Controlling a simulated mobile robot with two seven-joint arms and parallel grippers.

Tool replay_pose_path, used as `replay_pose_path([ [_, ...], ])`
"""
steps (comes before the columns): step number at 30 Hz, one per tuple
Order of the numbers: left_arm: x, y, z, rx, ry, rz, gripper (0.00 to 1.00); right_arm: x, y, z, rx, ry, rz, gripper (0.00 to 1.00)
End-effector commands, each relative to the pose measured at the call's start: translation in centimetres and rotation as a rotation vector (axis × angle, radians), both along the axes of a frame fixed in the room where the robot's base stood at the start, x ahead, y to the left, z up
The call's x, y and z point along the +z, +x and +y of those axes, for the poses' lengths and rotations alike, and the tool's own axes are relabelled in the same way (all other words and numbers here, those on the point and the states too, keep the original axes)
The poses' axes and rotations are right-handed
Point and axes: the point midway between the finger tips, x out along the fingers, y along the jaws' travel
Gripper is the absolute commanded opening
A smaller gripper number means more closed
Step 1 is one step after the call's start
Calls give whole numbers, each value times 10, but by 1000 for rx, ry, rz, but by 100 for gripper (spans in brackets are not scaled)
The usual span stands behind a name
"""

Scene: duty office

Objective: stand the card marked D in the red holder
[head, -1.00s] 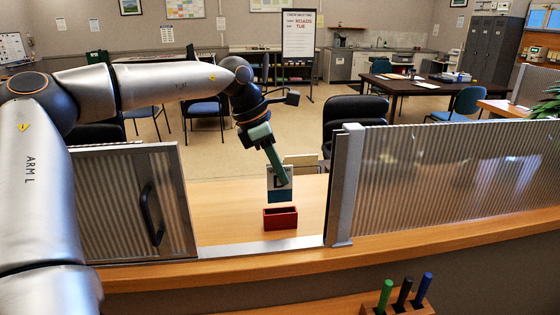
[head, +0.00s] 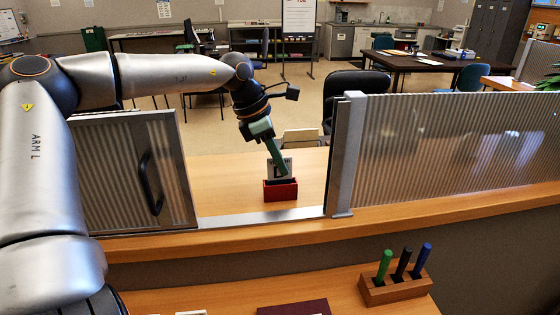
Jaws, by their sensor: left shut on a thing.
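The red holder (head: 281,190) stands on the wooden counter, inside the window opening. The card (head: 288,164), pale with a dark mark partly covered by my finger, is upright at the holder. Its lower part is hidden by the holder's front wall, so it appears to be inside the slot. My left gripper (head: 281,171) reaches down through the opening, its green fingers shut on the card's upper part just above the holder. My right gripper is not in view.
A ribbed glass panel (head: 430,150) in a metal frame stands right of the opening, and a sliding panel with a black handle (head: 151,183) stands left. In front are a wooden pen block (head: 395,290) with pens and a dark red flat item (head: 293,308).

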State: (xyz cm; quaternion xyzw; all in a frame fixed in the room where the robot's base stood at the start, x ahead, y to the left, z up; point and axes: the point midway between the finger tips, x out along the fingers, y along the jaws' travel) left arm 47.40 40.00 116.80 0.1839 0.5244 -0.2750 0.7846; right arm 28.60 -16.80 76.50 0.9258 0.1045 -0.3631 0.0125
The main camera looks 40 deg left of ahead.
Motion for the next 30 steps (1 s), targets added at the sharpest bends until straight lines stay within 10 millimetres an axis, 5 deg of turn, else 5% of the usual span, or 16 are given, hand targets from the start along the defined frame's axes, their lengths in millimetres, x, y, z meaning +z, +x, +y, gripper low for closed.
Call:
replay_pose_path([
  [2,0,0,0,0,0,0,0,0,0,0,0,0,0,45],
  [12,0,0,0,0,0,0,41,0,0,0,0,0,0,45],
  [23,6,-1,2,0,0,-1,41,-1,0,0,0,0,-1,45],
  [30,47,-14,12,2,1,-8,41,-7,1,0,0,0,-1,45],
])
